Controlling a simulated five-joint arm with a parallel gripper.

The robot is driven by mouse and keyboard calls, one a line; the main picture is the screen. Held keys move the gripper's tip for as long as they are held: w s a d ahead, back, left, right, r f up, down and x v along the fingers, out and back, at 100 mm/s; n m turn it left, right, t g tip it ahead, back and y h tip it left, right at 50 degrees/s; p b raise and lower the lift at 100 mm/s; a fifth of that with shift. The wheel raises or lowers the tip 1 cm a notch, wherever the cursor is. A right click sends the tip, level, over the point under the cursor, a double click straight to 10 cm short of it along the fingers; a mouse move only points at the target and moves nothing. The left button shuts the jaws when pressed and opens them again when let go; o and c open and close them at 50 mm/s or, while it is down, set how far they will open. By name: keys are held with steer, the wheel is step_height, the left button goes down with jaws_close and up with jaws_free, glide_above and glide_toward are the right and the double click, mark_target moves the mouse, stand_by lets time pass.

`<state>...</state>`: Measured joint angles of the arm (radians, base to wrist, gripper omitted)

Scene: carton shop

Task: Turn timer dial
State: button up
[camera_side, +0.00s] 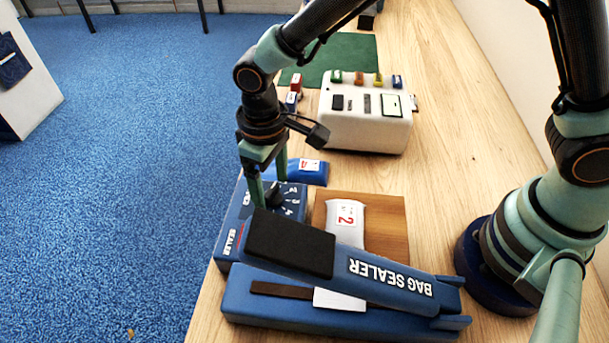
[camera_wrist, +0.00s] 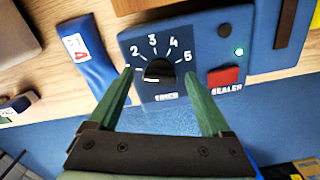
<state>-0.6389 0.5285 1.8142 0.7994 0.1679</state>
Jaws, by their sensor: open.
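The timer dial (camera_wrist: 158,71) is a black knob on the blue sealer control box (camera_wrist: 208,45), with printed numbers 2 to 5 visible around it. A white mark on the knob lies toward its lower left in the wrist view; the number it points at cannot be read. My gripper (camera_wrist: 158,75) is open, its green fingertips on the left and right of the dial with gaps visible. In the side view my gripper (camera_side: 270,192) hangs over the control box (camera_side: 233,225), at the dial (camera_side: 275,194). Contact cannot be told.
The blue bag sealer (camera_side: 390,318) stands in front, its arm (camera_side: 395,280) over a white pouch (camera_side: 347,222) on a brown board (camera_side: 388,225). A red button (camera_wrist: 224,75) and lit green light (camera_wrist: 239,51) are beside the dial. A blue pouch (camera_wrist: 90,62) lies nearby.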

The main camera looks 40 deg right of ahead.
jaws_close()
steer(key=shift+m, duration=3.4)
jaws_free()
